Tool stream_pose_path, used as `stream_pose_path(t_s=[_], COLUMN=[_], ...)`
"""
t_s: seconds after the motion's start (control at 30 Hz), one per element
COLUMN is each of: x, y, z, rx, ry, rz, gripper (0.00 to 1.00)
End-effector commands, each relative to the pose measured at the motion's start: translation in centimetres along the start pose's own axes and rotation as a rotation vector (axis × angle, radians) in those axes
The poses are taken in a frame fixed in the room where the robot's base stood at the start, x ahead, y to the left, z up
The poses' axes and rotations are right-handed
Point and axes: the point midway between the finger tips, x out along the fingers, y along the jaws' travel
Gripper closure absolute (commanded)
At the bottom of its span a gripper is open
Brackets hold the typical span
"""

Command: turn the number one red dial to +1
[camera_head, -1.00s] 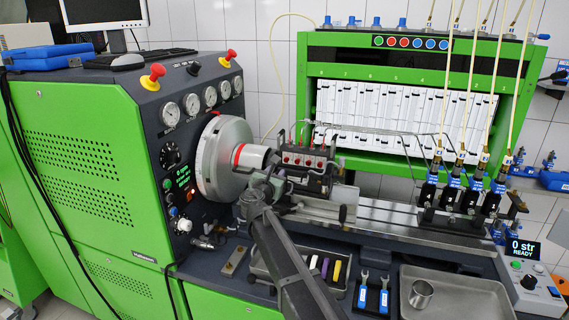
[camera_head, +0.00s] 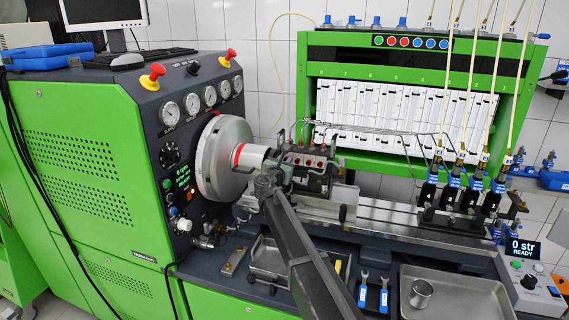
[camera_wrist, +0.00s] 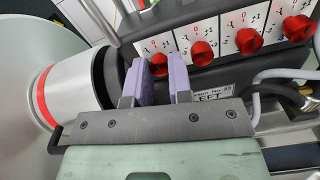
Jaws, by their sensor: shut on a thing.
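A row of several red dials on white scale plates runs along the pump block; in the wrist view the leftmost red dial (camera_wrist: 158,69) sits between the two purple finger pads of my gripper (camera_wrist: 162,78). The pads hide its sides, and its setting cannot be read. Another red dial (camera_wrist: 202,53) is just to its right and apart from my gripper. In the head view, the small pump block (camera_head: 305,160) shows with my gripper (camera_head: 272,168) at its left end; the fingers are too small to make out there.
A large silver wheel (camera_head: 222,155) with a red-ringed shaft (camera_wrist: 47,98) stands close left of my gripper. Metal pipes (camera_wrist: 285,74) run over the right side of the block. A tray with a metal cup (camera_head: 421,294) and blue-handled tools (camera_head: 363,297) lie at the front.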

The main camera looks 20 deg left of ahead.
Motion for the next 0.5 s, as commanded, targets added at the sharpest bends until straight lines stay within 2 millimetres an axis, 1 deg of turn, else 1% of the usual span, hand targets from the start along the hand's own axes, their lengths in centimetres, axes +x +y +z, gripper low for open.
stream_pose_path(t_s=[0.27, 0.5], x=[-0.03, -0.04], y=[0.00, 0.01], z=[0.00, 0.01], rx=[0.062, 0.216], ry=[0.001, 0.004], rz=[0.000, 0.000], gripper=[1.00, 1.00])
